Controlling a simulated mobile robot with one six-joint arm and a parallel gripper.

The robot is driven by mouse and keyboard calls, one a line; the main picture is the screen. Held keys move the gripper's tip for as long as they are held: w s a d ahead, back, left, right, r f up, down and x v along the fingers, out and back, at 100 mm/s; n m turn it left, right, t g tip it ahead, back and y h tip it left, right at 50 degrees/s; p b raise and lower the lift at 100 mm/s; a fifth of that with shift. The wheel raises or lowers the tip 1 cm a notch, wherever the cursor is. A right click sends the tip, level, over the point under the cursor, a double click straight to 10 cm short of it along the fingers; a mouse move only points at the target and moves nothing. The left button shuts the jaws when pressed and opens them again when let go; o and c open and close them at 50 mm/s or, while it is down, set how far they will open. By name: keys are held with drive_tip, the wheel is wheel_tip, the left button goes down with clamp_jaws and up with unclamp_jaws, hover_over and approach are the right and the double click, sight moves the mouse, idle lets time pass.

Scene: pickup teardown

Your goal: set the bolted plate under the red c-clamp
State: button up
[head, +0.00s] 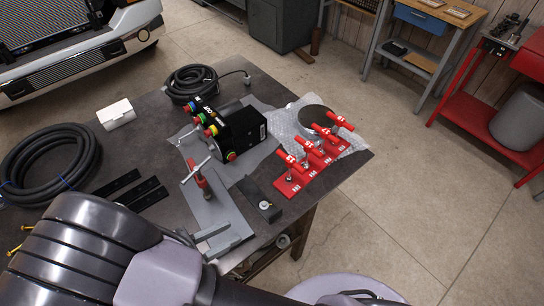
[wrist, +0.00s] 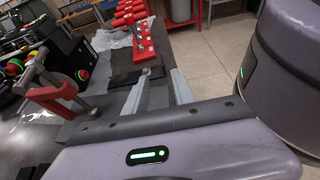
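The bolted plate (head: 256,192), a small dark plate with a pale bolt on it, lies flat on the table near its front edge. It also shows in the wrist view (wrist: 122,79), just beyond my fingertips. The red c-clamp (head: 199,179) stands upright left of it, over a grey plate (head: 212,208); in the wrist view the clamp (wrist: 52,92) is at the left. My gripper (head: 233,232) is open, low near the table's front edge, nearer than the bolted plate.
A red rack with several red handles (head: 313,172) stands right of the bolted plate. A black box with coloured knobs (head: 237,130) sits behind the clamp. Black strips (head: 142,192) and a coiled hose (head: 48,163) lie left. The table's front edge is close to my gripper.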

sight(274, 214)
drive_tip(key=b+x, duration=0.1)
drive_tip(key=x, duration=0.4)
drive_tip(key=b+x, duration=0.2)
drive_tip(key=x, duration=0.4)
drive_tip(key=b+x, duration=0.2)
drive_tip(key=x, duration=0.3)
drive_tip(key=shift+d+f, duration=0.2)
drive_tip(key=shift+f, duration=0.35)
clamp_jaws()
drive_tip(key=shift+r, duration=0.1)
